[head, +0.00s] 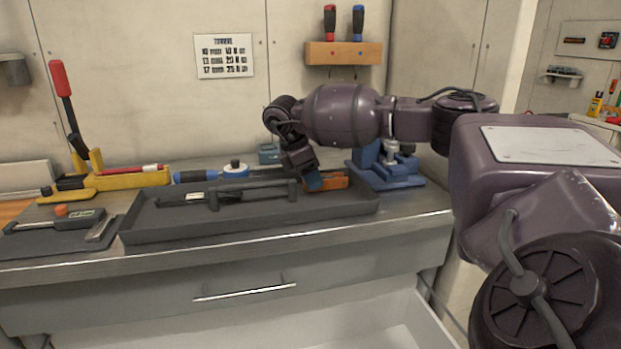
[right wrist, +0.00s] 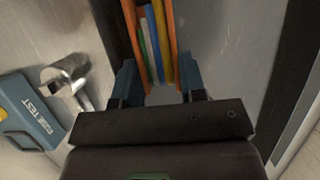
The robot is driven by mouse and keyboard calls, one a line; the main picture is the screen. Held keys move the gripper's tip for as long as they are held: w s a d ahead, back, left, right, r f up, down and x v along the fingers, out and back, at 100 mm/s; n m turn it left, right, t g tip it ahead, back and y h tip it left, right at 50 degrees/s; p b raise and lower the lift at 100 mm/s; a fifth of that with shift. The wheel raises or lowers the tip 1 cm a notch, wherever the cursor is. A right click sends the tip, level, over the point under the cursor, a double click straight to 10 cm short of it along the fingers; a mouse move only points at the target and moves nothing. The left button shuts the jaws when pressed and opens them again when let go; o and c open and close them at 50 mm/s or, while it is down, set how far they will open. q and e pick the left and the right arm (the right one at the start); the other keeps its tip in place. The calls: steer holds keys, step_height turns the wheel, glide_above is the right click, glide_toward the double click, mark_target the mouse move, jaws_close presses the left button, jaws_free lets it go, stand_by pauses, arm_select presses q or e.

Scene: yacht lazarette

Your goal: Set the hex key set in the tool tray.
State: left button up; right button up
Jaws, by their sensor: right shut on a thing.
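The hex key set (head: 334,181) is an orange holder with coloured keys. It shows close up in the right wrist view (right wrist: 156,40), between the blue fingertips. My right gripper (head: 316,184) is shut on it, pointing down, at the right back part of the tool tray (head: 190,229). The tray is long, dark grey and low-walled, on the workbench. I cannot tell whether the set touches the tray floor. My gripper hides part of the set in the head view. My left gripper is not in view.
Dark tools (head: 195,197) lie in the tray. A blue vise-like tool (head: 388,170) stands just right of it. A blue-handled tool (head: 195,176) and a yellow stand (head: 130,179) are behind and left. A caliper-like tool (head: 62,219) lies left. An open drawer (head: 330,325) is below.

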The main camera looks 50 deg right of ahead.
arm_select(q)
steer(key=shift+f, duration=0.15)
arm_select(e)
steer(key=o, duration=0.8)
steer(key=shift+f, duration=0.1)
arm_select(q)
steer(key=p, duration=0.1)
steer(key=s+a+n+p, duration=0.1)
steer(key=p, duration=0.1)
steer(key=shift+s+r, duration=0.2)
arm_select(e)
steer(key=v, duration=1.2)
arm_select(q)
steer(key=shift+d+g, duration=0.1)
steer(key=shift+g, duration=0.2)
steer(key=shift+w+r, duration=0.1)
